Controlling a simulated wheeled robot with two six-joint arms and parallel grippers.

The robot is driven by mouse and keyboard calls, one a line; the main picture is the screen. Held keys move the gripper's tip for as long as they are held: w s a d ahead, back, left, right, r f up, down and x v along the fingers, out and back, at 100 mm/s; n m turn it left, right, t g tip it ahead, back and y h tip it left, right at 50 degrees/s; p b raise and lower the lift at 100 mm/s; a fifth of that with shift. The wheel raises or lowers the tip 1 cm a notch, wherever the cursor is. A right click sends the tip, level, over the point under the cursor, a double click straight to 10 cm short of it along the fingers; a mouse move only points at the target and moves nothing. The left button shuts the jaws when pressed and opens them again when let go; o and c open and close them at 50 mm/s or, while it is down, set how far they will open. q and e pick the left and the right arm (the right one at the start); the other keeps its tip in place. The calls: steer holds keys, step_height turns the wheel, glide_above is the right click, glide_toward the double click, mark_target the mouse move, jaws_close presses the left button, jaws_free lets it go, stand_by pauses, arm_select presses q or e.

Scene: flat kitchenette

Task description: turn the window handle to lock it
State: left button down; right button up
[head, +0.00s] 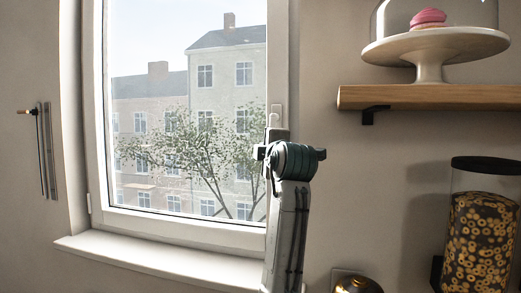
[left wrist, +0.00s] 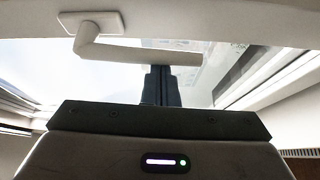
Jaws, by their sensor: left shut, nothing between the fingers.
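The window handle (head: 273,118) is white and sits on the right stile of the window frame. In the head view its upper part shows just above my gripper, and the rest is hidden behind it. In the left wrist view the handle lever (left wrist: 145,54) runs along the frame from its base plate (left wrist: 92,21). My left gripper (head: 273,136) is at the handle. Its dark fingers (left wrist: 161,72) are shut together and empty, with the tips right beside the lever; I cannot tell whether they touch. My right gripper is out of view.
The window sash (head: 180,226) looks closed, above a white sill (head: 160,262). To the right are a wooden shelf (head: 430,97) with a cake stand (head: 436,46) and, below it, a jar (head: 482,220).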

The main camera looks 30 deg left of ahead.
arm_select(q)
steer(key=shift+w+d, duration=0.1)
steer(key=shift+d, duration=0.2)
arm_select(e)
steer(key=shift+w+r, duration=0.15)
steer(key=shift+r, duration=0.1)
